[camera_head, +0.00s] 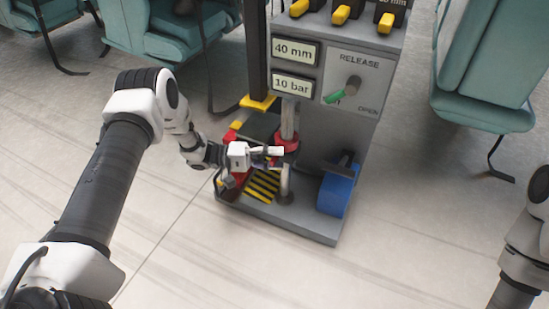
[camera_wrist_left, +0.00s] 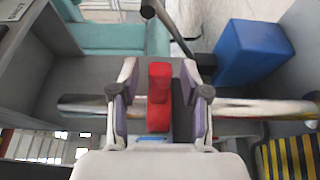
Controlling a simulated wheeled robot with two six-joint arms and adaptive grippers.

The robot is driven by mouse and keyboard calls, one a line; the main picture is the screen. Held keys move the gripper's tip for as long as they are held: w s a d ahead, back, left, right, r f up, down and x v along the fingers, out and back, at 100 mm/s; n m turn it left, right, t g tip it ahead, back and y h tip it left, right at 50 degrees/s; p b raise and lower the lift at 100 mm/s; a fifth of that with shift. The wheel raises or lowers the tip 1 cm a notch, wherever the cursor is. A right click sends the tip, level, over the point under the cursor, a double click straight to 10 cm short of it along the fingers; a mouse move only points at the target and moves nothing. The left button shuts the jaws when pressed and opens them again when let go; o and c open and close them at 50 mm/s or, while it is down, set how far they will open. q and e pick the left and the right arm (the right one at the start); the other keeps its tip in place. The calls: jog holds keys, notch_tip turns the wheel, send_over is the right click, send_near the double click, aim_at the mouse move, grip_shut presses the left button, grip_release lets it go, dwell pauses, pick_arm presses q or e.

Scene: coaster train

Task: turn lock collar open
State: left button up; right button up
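The lock collar (camera_head: 288,142) is a red ring around the upright metal post (camera_head: 285,183), low on the front of the grey machine. In the left wrist view, a red part of the collar (camera_wrist_left: 159,97) stands between the two fingers, with a gap on each side. The post (camera_wrist_left: 250,108) runs sideways behind it there. My left gripper (camera_head: 274,154) is at the collar from the left, its fingers open around the red part. Part of the collar is hidden by the fingers. My right gripper is out of view; only part of the right arm shows.
A blue block (camera_head: 335,194) stands right of the post. A yellow-black striped patch (camera_head: 262,186) lies on the base at left. Teal seats (camera_head: 478,110) flank the machine. The floor in front is clear.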

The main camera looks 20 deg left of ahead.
pick_arm(q)
jog(key=v, duration=1.2)
jog(key=shift+a, duration=0.1)
